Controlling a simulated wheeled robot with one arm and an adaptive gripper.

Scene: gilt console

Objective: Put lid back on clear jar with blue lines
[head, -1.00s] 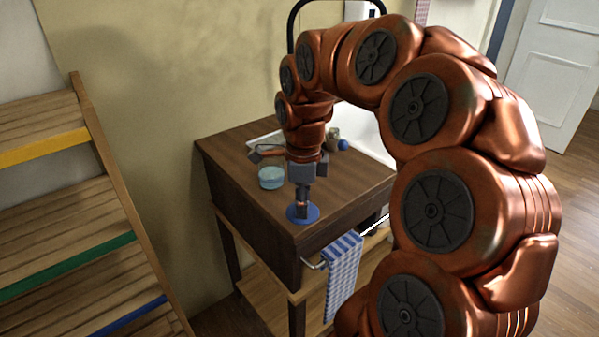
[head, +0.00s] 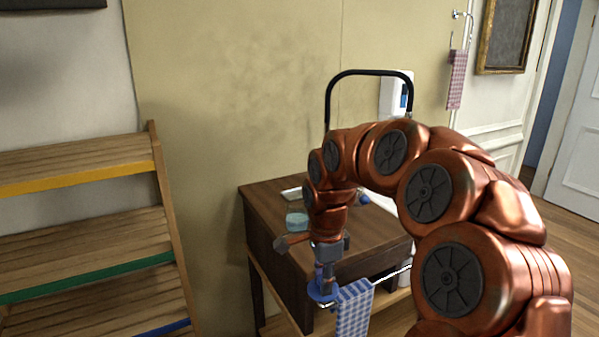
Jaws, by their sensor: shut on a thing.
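My gripper (head: 326,275) points down and is shut on a round blue lid (head: 318,293). The lid shows against the front of the dark wooden table, just left of the hanging towel. A clear jar with blue in its lower part (head: 297,222) stands on the tabletop, up and to the left of the lid, partly hidden by my arm. Its lines are too small to make out.
The wooden table (head: 268,200) has a blue checked towel (head: 353,310) on a front rail. A white tray or basin (head: 380,199) is mostly behind my arm. A slatted wooden shelf (head: 80,225) stands at the left. A black arched bar (head: 365,72) rises behind.

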